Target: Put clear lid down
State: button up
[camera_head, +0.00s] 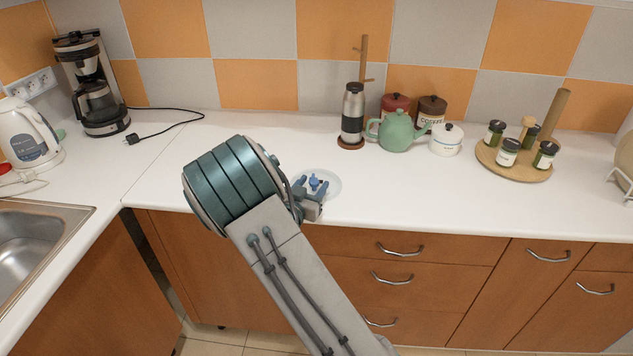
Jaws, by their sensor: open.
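The clear lid (335,187) is a pale, see-through disc with a blue knob, near the front edge of the white counter. It appears to lie flat on the counter, though its exact height is hard to tell. My gripper (313,186) is at the lid's middle, by the blue knob, with its fingers apart. My arm and wrist hide the lid's left and near side. Whether the fingers touch the knob cannot be seen.
Behind stand a steel grinder (352,115), a green teapot (396,131), a white sugar pot (446,139) and two canisters. A round wooden tray (516,169) with spice jars is right. A coffee maker (92,85) and kettle (30,133) are left. Counter around the lid is clear.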

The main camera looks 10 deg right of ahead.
jog(key=shift+w, duration=0.1)
grip_shut()
jog(key=shift+r, duration=0.1)
